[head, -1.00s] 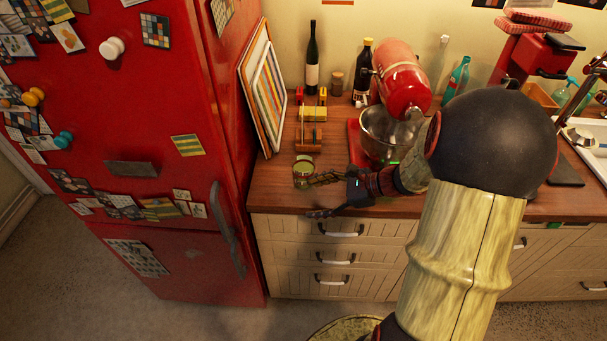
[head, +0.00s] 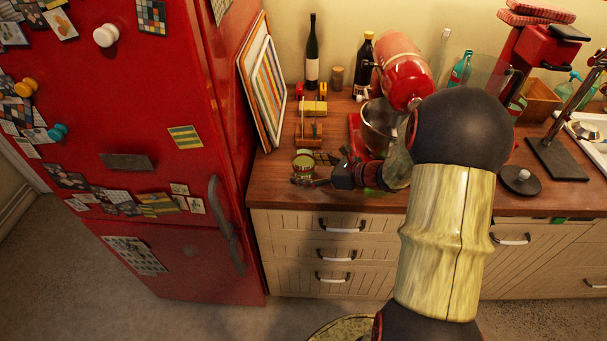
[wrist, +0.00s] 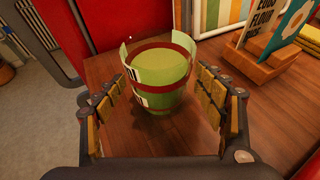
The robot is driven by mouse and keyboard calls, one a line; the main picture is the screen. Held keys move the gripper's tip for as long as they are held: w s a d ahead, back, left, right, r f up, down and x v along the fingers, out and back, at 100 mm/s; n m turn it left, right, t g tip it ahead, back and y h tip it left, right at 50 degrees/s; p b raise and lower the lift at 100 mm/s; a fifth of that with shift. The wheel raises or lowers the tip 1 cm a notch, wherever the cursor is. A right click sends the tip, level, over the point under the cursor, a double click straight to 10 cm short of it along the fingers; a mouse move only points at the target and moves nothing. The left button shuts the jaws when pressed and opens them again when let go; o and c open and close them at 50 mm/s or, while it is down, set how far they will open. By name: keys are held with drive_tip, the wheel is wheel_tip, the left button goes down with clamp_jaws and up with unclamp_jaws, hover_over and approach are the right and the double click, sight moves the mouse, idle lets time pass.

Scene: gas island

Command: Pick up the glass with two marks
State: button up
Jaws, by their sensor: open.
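In the head view the glass (head: 303,167) is near the counter's front left corner. My gripper (wrist: 156,88) is open, with one finger on each side of the glass in the wrist view. I cannot tell whether either finger touches it. In the head view my gripper (head: 322,171) reaches left to the glass, and its fingers partly overlap it.
A wooden holder with cards (wrist: 265,65) stands behind the glass to the right. Framed striped panels (head: 267,90) lean against the red fridge (head: 150,230) at left. A red stand mixer (head: 400,70) with a metal bowl (head: 376,125) is close to my arm.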

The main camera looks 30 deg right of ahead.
drive_tip(key=shift+w+a+f, duration=0.2)
drive_tip(key=shift+w+a, duration=0.05)
drive_tip(key=shift+w, duration=0.2)
drive_tip(key=shift+c, duration=0.4)
drive_tip(key=shift+r, duration=0.1)
drive_tip(key=c, duration=1.5)
drive_tip(key=shift+o, duration=0.2)
